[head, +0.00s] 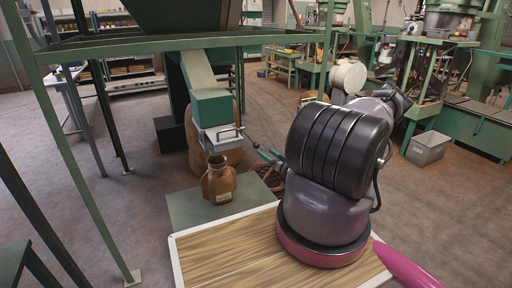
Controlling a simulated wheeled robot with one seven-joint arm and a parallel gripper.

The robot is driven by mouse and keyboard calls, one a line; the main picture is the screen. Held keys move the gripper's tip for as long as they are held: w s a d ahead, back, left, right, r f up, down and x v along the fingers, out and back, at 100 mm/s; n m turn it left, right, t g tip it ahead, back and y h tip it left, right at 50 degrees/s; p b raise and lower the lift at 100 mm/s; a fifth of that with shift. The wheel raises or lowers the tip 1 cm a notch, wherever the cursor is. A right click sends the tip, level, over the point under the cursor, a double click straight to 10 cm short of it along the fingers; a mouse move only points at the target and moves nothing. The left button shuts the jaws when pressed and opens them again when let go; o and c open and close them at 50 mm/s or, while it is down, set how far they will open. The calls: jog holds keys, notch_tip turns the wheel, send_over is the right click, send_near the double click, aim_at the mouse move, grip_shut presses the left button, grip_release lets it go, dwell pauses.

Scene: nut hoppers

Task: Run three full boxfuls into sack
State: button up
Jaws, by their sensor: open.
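A brown sack (219,184) with a pale label stands upright, mouth open, on a grey-green platform (183,212). Above it, a green box (211,106) sits at the lower end of a sloping chute (197,70) under the hopper (180,15). A pale grey outlet (219,146) with a bar handle is below the box, over the sack's mouth. A lever with a dark knob (256,145) sticks out to its right. My gripper (270,156) shows only as teal fingertips right of the knob, apart and apparently empty; my arm hides the rest. The box's fill is not visible.
A green steel frame (75,150) surrounds the hopper, with legs at left. A larger brown sack (240,152) stands behind the outlet. A dark container (266,174) is partly hidden by my arm. A grey bin (428,148) stands on the floor at right. Floor at left is clear.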

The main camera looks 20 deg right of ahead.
aim_at(258, 147)
jog(key=w, duration=0.3)
jog(key=w+a, duration=0.1)
jog(key=w, duration=0.5)
jog(key=shift+a, duration=0.35)
jog(key=shift+s, duration=0.1)
grip_shut()
dwell(0.8)
